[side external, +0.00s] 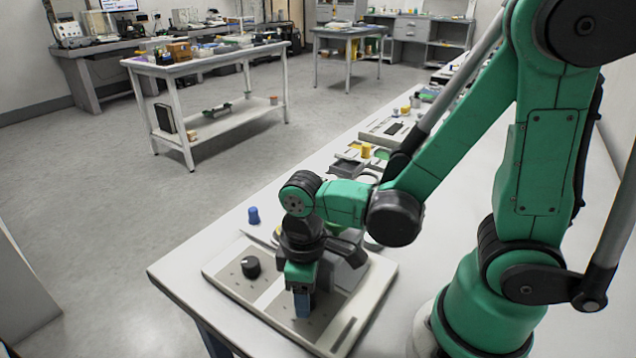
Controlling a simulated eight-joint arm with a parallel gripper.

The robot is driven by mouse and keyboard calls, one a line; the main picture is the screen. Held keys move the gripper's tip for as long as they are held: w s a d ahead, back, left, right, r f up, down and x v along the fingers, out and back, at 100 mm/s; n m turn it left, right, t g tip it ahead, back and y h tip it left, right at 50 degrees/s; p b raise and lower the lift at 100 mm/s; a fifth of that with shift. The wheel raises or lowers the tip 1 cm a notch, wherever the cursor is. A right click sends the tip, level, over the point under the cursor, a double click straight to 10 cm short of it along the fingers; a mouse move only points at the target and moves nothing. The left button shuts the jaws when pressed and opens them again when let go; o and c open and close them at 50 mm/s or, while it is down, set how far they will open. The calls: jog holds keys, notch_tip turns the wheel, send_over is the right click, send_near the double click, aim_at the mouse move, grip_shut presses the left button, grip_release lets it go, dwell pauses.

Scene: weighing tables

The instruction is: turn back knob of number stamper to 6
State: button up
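What looks like the number stamper (222,276) is a flat beige panel at the table's near end. A black round knob (251,266) with a pale mark on top stands on its left part; the number it points to is too small to read. My gripper (302,304) points down over the front middle of the panel, to the right of and nearer than that knob. Its fingers look close together, but the view does not show whether they hold anything. Any other knob under the fingers is hidden. A grey housing (349,262) is partly hidden behind my wrist.
A blue peg-like piece (254,215) stands on the table (172,276) behind the panel. Farther along are yellow pieces (366,150) and flat devices (388,131). The table's left edge is close to the panel. The tabletop right of the panel is mostly clear.

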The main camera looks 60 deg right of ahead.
jog(key=n, duration=0.4)
jog(key=shift+r, duration=0.1)
notch_tip(320, 180, up, 15)
jog(key=w+d+m+t, duration=0.3)
jog(key=w+m+t, duration=0.2)
jog(key=m, duration=0.4)
jog(key=shift+d+r+m, duration=0.3)
jog(key=shift+d+r, duration=0.05)
jog(key=f, duration=0.1)
jog(key=d+f+t, duration=0.1)
jog(key=f, duration=0.1)
jog(key=f+t, duration=0.1)
jog(key=f, duration=0.1)
jog(key=shift+s+d, duration=0.25)
jog(key=shift+s, duration=0.15)
